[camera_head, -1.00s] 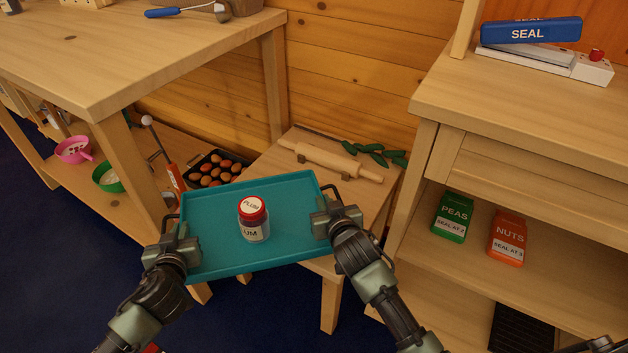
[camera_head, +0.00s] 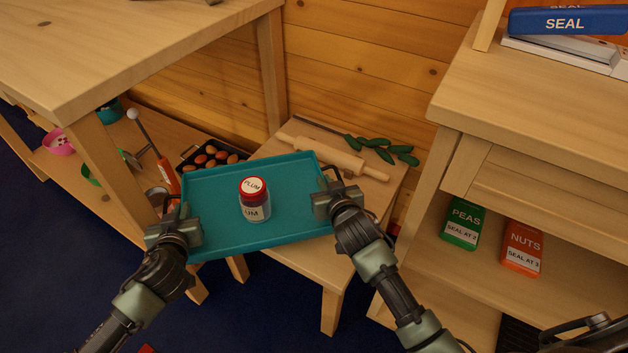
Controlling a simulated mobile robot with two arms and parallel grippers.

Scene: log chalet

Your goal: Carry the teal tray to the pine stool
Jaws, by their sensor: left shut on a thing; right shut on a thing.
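The teal tray (camera_head: 225,240) is held roughly level between my two grippers, with a red-lidded plum jar (camera_head: 255,200) standing upright near its middle. My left gripper (camera_head: 180,225) is shut on the tray's left end. My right gripper (camera_head: 328,195) is shut on its right end. The pine stool (camera_head: 370,210) is low, behind and to the right of the tray. The tray hides the stool's left front part. A rolling pin (camera_head: 335,157) and several green cucumber-like vegetables (camera_head: 375,144) lie on the stool's back half.
A wooden workbench (camera_head: 110,50) stands at left, its leg close to the tray. A dark tray of eggs (camera_head: 210,155) sits behind. At right, a wooden cabinet (camera_head: 540,100) holds a peas packet (camera_head: 463,222), a nuts packet (camera_head: 522,247) and a sealer (camera_head: 565,22).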

